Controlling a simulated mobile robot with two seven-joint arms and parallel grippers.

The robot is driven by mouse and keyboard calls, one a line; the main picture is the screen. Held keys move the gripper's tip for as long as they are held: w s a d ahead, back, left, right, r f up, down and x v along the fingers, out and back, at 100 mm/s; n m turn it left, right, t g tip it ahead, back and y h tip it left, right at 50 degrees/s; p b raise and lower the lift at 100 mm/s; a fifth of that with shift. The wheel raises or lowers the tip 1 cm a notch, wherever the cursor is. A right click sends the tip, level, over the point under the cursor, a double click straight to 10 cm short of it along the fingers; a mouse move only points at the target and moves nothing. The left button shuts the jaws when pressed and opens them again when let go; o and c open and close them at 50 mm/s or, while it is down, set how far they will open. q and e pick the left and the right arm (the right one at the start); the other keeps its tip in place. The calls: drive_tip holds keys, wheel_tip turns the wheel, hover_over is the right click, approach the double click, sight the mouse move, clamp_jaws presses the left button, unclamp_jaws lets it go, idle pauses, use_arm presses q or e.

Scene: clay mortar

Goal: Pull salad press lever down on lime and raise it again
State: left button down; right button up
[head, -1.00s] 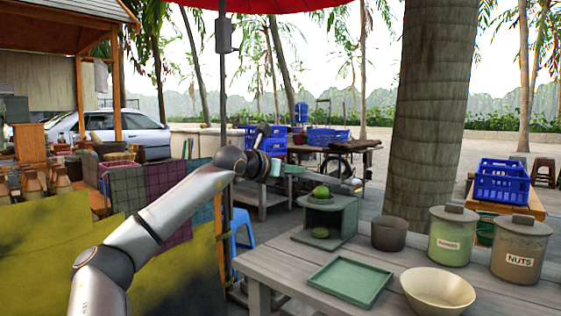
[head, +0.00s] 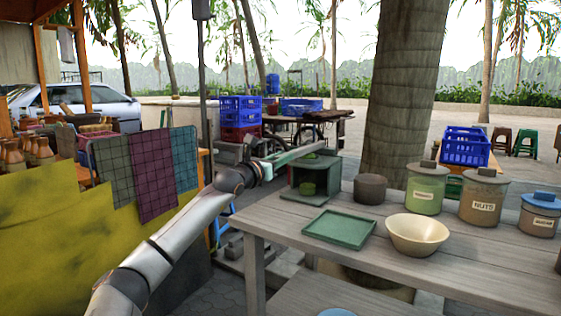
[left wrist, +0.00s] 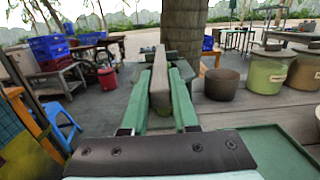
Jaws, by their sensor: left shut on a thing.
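The salad press (head: 334,177) is a grey-green open box at the far left of the wooden table. A green round lime (head: 307,188) sits inside it, and a second green piece (head: 311,156) shows on its top, partly hidden. My left gripper (head: 300,153), with green fingers, reaches across the press top from the left. In the left wrist view its fingers (left wrist: 161,98) are shut on the press lever (left wrist: 160,78), a grey-brown bar. The lever's joint with the press is hidden. My right gripper is not in view.
A green square tray (head: 340,229) and a cream bowl (head: 418,249) lie in front of the press. A dark cup (head: 370,190) and lidded jars, one marked NUTS (head: 484,205), stand to its right. A tree trunk (head: 401,90) rises behind.

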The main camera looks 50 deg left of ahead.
use_arm(q)
drive_tip(key=shift+f, duration=0.4)
drive_tip(key=c, duration=0.9)
unclamp_jaws()
drive_tip(key=shift+f, duration=0.1)
drive_tip(key=shift+c, duration=0.2)
drive_tip(key=shift+o, duration=1.3)
drive_tip(key=shift+r, duration=0.25)
drive_tip(key=shift+s, duration=0.15)
drive_tip(key=shift+s+d+f+b, duration=0.2)
drive_tip(key=shift+s+b, duration=0.25)
drive_tip(key=shift+b, duration=0.15)
drive_tip(key=r+b+v, duration=0.1)
drive_tip(key=v, duration=1)
drive_tip(key=shift+s+f, duration=0.2)
drive_tip(key=shift+f, duration=0.25)
